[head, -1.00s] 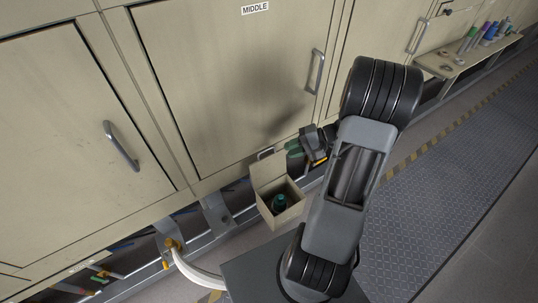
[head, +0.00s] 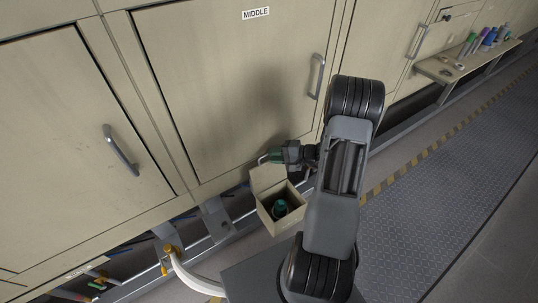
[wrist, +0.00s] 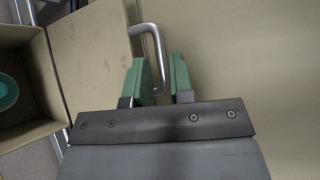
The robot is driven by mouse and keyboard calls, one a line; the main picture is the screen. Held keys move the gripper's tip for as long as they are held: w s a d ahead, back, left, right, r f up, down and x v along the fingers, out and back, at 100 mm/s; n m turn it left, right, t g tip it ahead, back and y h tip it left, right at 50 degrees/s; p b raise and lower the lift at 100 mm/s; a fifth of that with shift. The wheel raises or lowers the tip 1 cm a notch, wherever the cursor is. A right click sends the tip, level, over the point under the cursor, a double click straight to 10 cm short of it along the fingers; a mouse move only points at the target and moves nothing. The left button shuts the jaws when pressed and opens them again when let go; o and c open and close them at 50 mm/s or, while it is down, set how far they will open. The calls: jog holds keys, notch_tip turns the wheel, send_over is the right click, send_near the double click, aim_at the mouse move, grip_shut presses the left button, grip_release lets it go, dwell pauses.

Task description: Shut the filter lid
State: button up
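The filter box (head: 284,222) is a small tan box beside the cabinet base, with a teal round part (head: 280,208) inside. Its tan lid (head: 266,178) stands open, raised on the cabinet side; it also shows in the wrist view (wrist: 92,62). A grey bar handle (wrist: 147,30) sticks out from the lid's edge. My gripper (wrist: 163,72), with green fingers, is at this handle. The handle's bar lies between the fingers, with a small gap visible, so the fingers look open. In the head view, my gripper (head: 273,155) is at the lid's top edge.
Tan cabinet doors with handles (head: 319,77) rise close behind the lid. A white hose (head: 192,277) with a yellow fitting is left of the box. A shelf (head: 447,72) with coloured bottles stands far right. The patterned floor (head: 430,190) on the right is clear.

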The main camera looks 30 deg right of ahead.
jog(key=shift+x, duration=1.2)
jog(key=shift+c, duration=0.5)
grip_shut()
